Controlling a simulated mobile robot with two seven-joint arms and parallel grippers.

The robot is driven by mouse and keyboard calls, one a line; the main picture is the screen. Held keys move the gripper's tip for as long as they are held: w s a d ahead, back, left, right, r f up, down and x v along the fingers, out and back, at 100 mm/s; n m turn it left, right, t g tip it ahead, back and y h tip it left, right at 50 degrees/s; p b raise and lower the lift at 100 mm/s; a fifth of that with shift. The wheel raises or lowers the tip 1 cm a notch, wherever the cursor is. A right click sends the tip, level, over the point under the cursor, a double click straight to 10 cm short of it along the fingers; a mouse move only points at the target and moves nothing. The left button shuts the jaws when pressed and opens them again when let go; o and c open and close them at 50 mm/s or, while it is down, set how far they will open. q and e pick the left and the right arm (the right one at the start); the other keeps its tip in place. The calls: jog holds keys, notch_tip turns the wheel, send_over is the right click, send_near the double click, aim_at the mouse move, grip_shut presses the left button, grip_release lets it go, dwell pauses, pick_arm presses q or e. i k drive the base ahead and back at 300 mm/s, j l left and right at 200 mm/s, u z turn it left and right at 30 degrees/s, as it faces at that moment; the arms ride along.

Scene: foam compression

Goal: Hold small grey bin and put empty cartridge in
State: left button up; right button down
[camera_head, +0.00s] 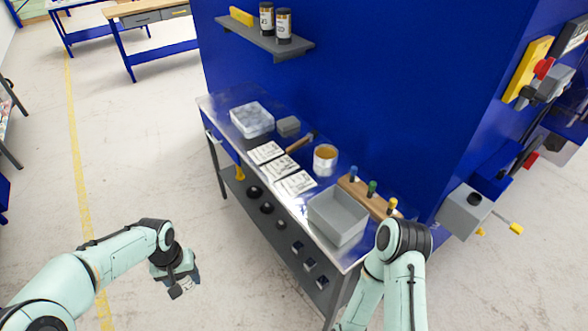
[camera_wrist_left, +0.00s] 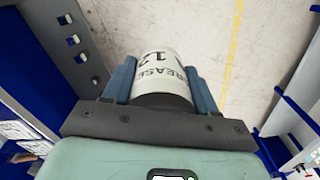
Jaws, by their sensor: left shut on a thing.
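My left gripper (camera_head: 181,286) is at the lower left of the head view, over open floor and apart from the bench. In the left wrist view the gripper (camera_wrist_left: 162,88) is shut on a cartridge (camera_wrist_left: 160,72) with a white label reading GREASE 12 and a dark end. Its inside is hidden, so I cannot tell if it is empty. An open grey bin (camera_head: 338,218) stands on the near right end of the bench. My right arm shows beside the bin, but its gripper is out of view.
The metal bench (camera_head: 204,104) also bears a clear tub (camera_head: 252,119), a small grey box (camera_head: 288,126), white cards (camera_head: 281,167), a hammer (camera_head: 300,143), a tin (camera_head: 325,157) and a wooden tool rack (camera_head: 362,193). A blue wall stands behind.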

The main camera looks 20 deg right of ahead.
aim_at(328, 214)
jog(key=i+j+z, duration=0.1)
jog(key=z, duration=0.3)
jog(key=j+z, duration=0.25)
jog(key=z, duration=0.15)
jog(key=j+z, duration=0.2)
jog(key=z, duration=0.2)
jog(key=i, duration=0.05)
